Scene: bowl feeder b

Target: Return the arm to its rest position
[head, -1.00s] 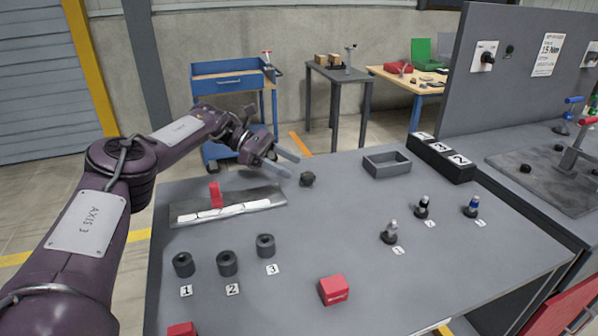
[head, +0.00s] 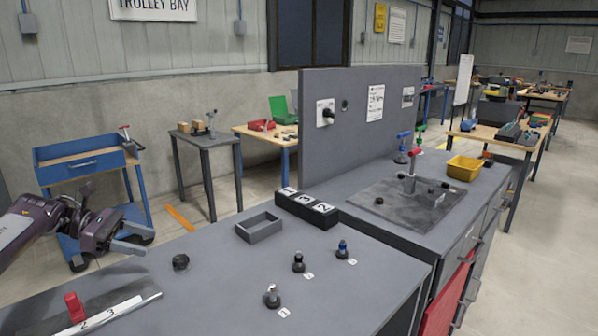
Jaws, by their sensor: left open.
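My left arm comes in at the left edge of the head view. Its gripper (head: 138,238) is open and empty, with its two fingers apart over the far left of the grey table (head: 215,290). A small black knob-like part (head: 181,262) lies on the table to the right of the gripper, apart from it. The tray with a white numbered strip (head: 110,312) and a red block (head: 75,306) is below the gripper in the picture. My right gripper is not in view.
A grey open box (head: 259,227) and a black numbered block (head: 306,208) stand at the table's back. Several small pegs (head: 298,262) stand in front of them. A grey upright panel (head: 360,130) rises behind. A blue trolley (head: 85,170) stands beyond my gripper.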

